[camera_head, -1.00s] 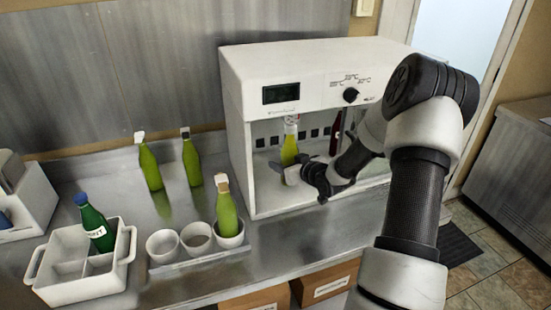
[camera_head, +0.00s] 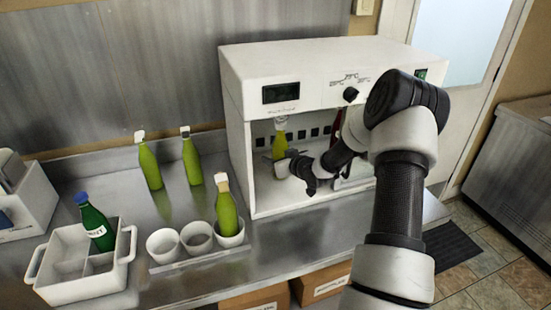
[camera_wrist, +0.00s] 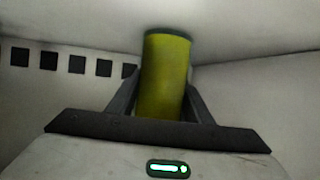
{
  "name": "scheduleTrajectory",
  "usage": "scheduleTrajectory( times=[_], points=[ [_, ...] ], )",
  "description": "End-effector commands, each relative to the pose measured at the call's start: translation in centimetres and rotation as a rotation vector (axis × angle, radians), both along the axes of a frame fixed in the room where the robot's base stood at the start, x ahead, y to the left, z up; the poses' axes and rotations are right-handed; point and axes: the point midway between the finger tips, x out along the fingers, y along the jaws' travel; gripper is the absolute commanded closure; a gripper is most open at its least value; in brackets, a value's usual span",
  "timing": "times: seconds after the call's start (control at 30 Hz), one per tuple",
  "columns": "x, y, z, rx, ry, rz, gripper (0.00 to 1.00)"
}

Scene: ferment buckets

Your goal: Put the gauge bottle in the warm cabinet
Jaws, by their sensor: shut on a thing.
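The warm cabinet (camera_head: 238,120) is a white, open-fronted box on the steel counter. My gripper (camera_head: 283,165) reaches into its left part and is shut on a yellow-green bottle (camera_head: 280,142) with a pale top, which I take to be the gauge bottle. The bottle looks upright; I cannot tell whether its base touches the cabinet floor. In the wrist view the bottle (camera_wrist: 164,80) is between both fingers of my gripper (camera_wrist: 163,105), and its upper end is cut off by the view or hidden.
Two green bottles (camera_head: 150,168) (camera_head: 192,160) stand left of the cabinet. A cup rack (camera_head: 200,258) holds one green bottle (camera_head: 227,210). A white carrier (camera_head: 75,290) holds a dark green bottle (camera_head: 95,225).

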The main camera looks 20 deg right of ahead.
Motion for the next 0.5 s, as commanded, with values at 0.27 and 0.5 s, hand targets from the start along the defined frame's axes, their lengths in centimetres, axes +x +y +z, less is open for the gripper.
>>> scheduleTrajectory(
  times=[0.27, 0.5],
  points=[
    [-0.01, 0.01, -0.08, 0.0, 0.0, 0.0, 0.35],
    [-0.02, 0.0, 0.58, 0.0, 0.0, 0.0, 0.35]
  ],
)
